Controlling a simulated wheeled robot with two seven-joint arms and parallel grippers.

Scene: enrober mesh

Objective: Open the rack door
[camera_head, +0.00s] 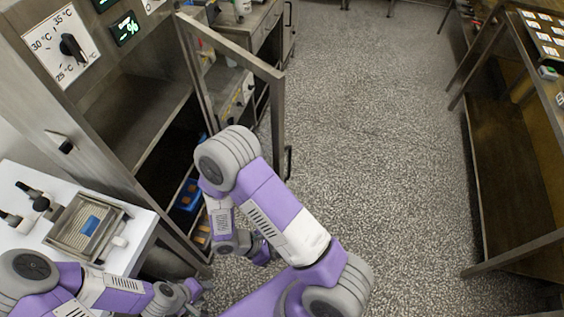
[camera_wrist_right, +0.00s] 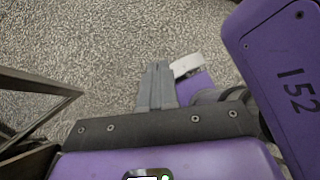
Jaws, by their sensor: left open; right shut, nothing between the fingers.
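The rack door (camera_head: 232,45) is a metal frame with a see-through middle at the upper left of the head view. It stands swung out from the cabinet (camera_head: 135,110), leaving a gap into the dark inside, where blue items (camera_head: 188,195) sit on low shelves. My right arm reaches in front of the opening. Its gripper, largely hidden in the head view, is shut and empty over the floor in the right wrist view (camera_wrist_right: 157,72). My left gripper (camera_head: 203,290) is open at the bottom left, low beside the white table and apart from the door.
A white table (camera_head: 140,222) at lower left carries a metal tray (camera_head: 70,245) with a blue item and black-and-white fittings. A metal bench (camera_head: 505,150) stands at right. The speckled floor (camera_head: 390,140) between is clear. A metal frame (camera_wrist_right: 40,85) edges the right wrist view.

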